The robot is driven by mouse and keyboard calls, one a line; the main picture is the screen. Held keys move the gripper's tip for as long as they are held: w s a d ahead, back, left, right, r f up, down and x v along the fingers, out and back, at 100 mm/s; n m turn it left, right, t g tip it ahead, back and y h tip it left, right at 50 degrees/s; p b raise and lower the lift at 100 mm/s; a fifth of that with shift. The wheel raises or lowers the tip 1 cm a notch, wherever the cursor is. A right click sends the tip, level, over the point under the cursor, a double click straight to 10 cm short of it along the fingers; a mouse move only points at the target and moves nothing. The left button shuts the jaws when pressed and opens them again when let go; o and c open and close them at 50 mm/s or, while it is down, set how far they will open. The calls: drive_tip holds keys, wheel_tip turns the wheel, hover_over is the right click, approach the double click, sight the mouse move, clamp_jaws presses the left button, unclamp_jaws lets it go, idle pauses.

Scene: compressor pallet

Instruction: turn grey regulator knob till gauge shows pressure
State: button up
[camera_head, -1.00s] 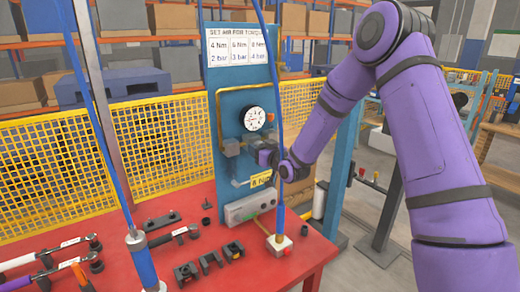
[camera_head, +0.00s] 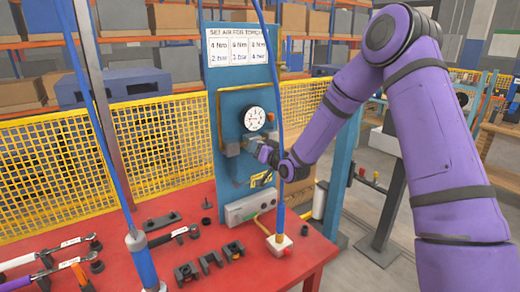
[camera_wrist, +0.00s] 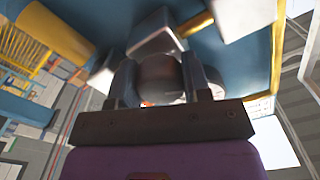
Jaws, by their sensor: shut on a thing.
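The pressure gauge (camera_head: 255,118) has a round white face on the blue panel (camera_head: 232,85). Its needle is too small to read in the head view. Just below it, my gripper (camera_head: 262,150) is at the regulator, with the knob hidden behind it there. In the wrist view the rounded dark grey knob (camera_wrist: 160,78) sits between the two fingers of my gripper (camera_wrist: 160,82), which are shut on it. Part of the gauge (camera_wrist: 212,78) shows behind the right finger in the wrist view.
A sign (camera_head: 237,47) lists Nm and bar values at the panel's top. A blue hose (camera_head: 280,100) hangs in front of the panel, close to my wrist. Tools and small black fixtures lie on the red table (camera_head: 130,255). A yellow mesh fence (camera_head: 90,150) stands behind.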

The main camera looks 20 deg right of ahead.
drive_tip(key=m, duration=0.6)
drive_tip(key=shift+m, duration=0.3)
drive_tip(key=m, duration=0.6)
drive_tip(key=shift+m, duration=0.3)
drive_tip(key=o, duration=0.9)
drive_tip(key=shift+s, duration=0.1)
drive_tip(key=v, duration=1)
drive_tip(key=shift+s+r, duration=0.1)
drive_tip(key=shift+s, duration=0.2)
